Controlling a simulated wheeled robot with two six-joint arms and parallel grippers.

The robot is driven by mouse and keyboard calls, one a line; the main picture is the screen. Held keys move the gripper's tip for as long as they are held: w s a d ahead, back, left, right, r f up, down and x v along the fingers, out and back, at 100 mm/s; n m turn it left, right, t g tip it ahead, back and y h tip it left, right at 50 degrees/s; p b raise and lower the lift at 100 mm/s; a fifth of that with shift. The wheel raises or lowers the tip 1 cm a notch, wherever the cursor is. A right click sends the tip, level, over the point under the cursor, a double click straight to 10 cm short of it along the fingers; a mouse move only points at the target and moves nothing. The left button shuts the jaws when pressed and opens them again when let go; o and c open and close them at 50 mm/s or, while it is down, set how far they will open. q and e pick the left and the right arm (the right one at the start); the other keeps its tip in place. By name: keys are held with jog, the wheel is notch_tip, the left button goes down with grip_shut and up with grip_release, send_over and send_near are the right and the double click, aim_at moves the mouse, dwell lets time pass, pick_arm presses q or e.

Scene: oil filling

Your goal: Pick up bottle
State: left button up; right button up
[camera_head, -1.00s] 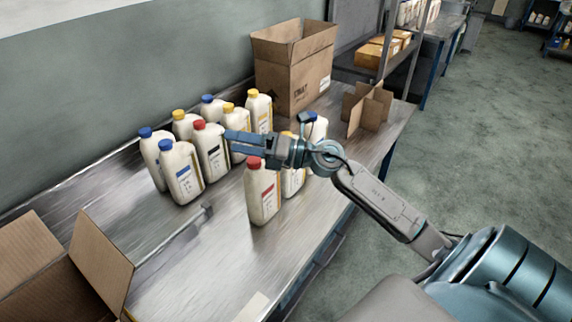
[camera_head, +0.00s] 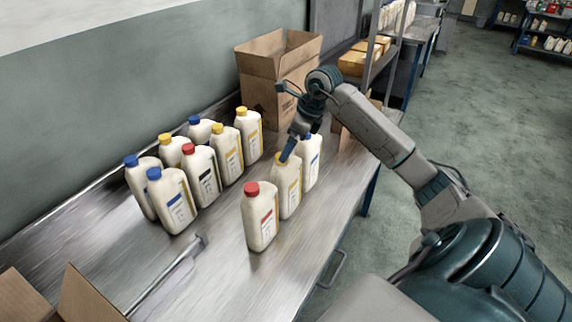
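Three white bottles stand upright in a row near the table's right edge: a red-capped bottle (camera_head: 261,222) in front, a yellow-capped bottle (camera_head: 287,195) behind it, and a blue-capped bottle (camera_head: 312,165) farthest back. More white bottles with blue, yellow and red caps stand in a group (camera_head: 203,178) to the left. My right gripper (camera_head: 286,157) points down at the yellow cap of the middle bottle in the row. Its fingers overlap the cap in the picture, so I cannot tell whether they touch it or how far they are parted. My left gripper is out of view.
An open cardboard box (camera_head: 268,88) stands at the back of the metal table (camera_head: 215,275). Another open box (camera_head: 88,298) is at the lower left. The table's front middle is mostly clear.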

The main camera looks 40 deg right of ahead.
aim_at(287, 182)
jog(key=shift+w+a+f, duration=0.15)
jog(key=shift+w+f, duration=0.05)
jog(key=shift+f, duration=0.2)
jog(key=shift+w+f, duration=0.15)
jog(key=shift+f, duration=0.1)
jog(key=p+x, duration=0.3)
jog(key=x, duration=0.1)
jog(key=shift+a, duration=0.15)
jog(key=shift+w+f, duration=0.15)
jog(key=shift+f, duration=0.45)
jog(key=c, duration=0.9)
jog(key=shift+a+r, duration=0.1)
jog(key=shift+a, duration=0.1)
jog(key=c, duration=0.7)
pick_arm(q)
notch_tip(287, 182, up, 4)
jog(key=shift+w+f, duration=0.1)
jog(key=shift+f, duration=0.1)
pick_arm(e)
jog(key=shift+d, duration=0.1)
grip_shut()
